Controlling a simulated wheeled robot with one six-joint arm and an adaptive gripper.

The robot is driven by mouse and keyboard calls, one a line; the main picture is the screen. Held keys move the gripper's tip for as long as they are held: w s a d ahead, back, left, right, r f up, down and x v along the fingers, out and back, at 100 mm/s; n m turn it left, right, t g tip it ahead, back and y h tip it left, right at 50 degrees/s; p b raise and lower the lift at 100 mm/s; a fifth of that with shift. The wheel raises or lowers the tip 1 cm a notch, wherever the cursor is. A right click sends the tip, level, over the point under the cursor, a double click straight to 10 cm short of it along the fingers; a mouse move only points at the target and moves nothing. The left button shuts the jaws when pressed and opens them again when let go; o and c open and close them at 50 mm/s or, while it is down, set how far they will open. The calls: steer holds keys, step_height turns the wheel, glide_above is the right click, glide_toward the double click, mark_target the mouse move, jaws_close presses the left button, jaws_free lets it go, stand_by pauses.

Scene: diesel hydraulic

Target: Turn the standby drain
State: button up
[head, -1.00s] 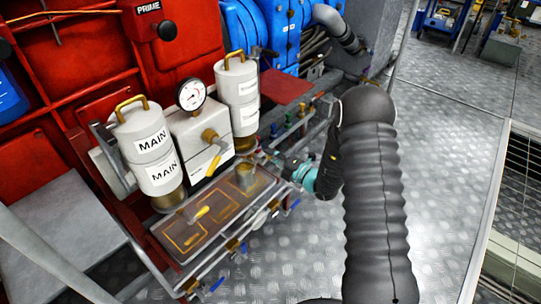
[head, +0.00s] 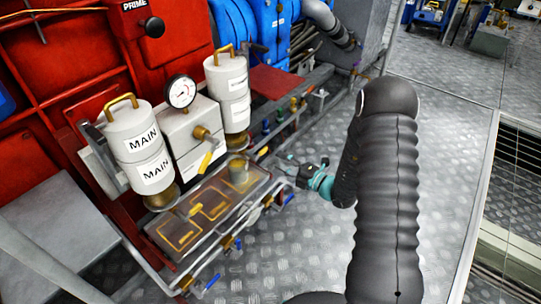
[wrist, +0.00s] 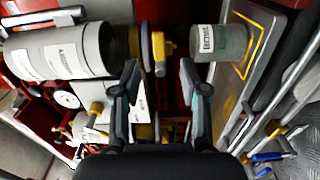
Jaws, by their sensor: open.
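The right-hand white canister (head: 228,90) stands beside the gauge; it also shows large at the left of the wrist view (wrist: 62,50), its label too small to read. A yellow lever (wrist: 159,48) sits at the canister's brass lower end, probably the standby drain; no label confirms this. My gripper (head: 285,164) is open and empty at the right of the tray. In the wrist view, the yellow lever lies just beyond the gap between my fingers (wrist: 158,78), apart from them.
Two-labelled MAIN canister (head: 142,145) and gauge (head: 181,92) stand left. A grey labelled cup (wrist: 218,43) stands on the tray (head: 163,238). Pipes with blue-handled valves (head: 211,284) run along the tray front. The metal floor at the right is open.

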steer(key=v, duration=0.3)
steer(key=shift+s+d, duration=0.2)
stand_by(0.4)
